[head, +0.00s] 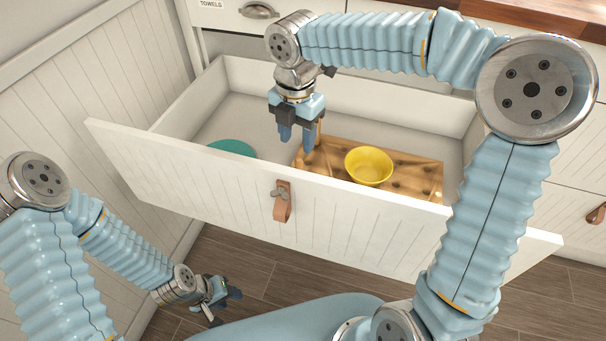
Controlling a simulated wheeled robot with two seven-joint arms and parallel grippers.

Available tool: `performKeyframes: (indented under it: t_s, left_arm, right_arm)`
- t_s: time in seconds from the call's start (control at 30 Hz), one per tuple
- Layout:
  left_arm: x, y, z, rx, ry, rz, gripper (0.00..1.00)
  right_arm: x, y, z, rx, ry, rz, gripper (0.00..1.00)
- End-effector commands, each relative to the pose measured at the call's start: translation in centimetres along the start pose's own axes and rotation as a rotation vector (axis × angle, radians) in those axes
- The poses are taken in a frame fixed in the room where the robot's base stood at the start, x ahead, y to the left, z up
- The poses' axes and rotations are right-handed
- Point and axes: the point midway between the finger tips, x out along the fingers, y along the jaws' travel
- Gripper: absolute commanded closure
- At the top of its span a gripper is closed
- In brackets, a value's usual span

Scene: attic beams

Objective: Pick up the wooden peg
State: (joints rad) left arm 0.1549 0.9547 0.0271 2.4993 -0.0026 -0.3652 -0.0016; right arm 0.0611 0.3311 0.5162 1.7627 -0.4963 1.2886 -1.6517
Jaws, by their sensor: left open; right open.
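The wooden peg (319,131) shows as a thin upright piece in the open drawer, close beside the fingers of my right gripper (297,141). That gripper points down into the drawer and is open. Its fingers hide part of the peg, and I cannot tell whether the peg stands between them or just behind one. My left gripper (224,299) is open and empty, low in front of the drawer and well away from the peg.
The drawer (240,185) is pulled out and holds a wooden pegboard (413,188), a yellow bowl (369,166) on the board, and a teal dish (233,147) at left. The drawer front has a leather pull (282,203). A panelled wall (100,100) stands at left.

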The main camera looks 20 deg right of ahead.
Motion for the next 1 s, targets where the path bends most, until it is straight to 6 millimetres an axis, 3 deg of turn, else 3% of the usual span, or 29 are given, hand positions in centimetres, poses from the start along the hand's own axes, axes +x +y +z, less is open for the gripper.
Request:
performKeyframes:
  t_s: [0.1, 0.33, 0.6, 0.87, 1.0]
  left_arm:
    - [0.3, -0.1, 0.0, -0.001, 0.001, 0.0, 0.57]
    - [0.5, -0.2, -0.1, -0.001, 0.002, 0.0, 0.57]
    - [0.8, -0.4, -0.1, -0.003, 0.004, -0.002, 0.57]
    - [0.8, -0.4, -0.2, -0.004, 0.004, -0.002, 0.57]
    - [0.8, -0.4, -0.2, -0.004, 0.004, -0.002, 0.57]
  right_arm:
    - [2.3, 0.0, 0.0, 0.0, 0.001, -0.002, 0.52]
    - [4.2, -0.2, -0.1, 0.0, -0.001, 0.0, 0.52]
    - [8.2, -0.6, -0.3, -0.001, 0.0, 0.001, 0.52]
    - [8.6, -0.6, -0.3, 0.0, -0.001, 0.002, 0.52]
    - [8.6, -0.6, -0.3, 0.0, -0.001, 0.002, 0.7]
